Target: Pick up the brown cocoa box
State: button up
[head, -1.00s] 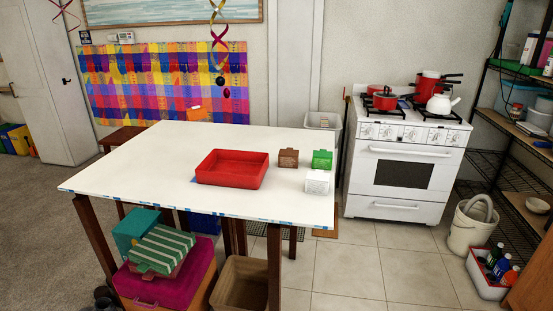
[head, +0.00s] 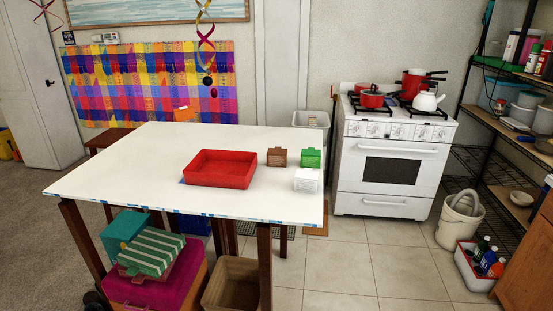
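The brown cocoa box (head: 277,157) stands on the white table, just right of the red tray and left of a green box. It is small, and any print on it is too small to read. Nothing covers it in the head view. My gripper does not show in this view.
On the white table (head: 120,170) are an empty red tray (head: 221,180), a green box (head: 311,158) and a white box (head: 306,180) close to the brown box. The table's left half is clear. A stove (head: 392,165) and shelves (head: 515,130) stand to the right.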

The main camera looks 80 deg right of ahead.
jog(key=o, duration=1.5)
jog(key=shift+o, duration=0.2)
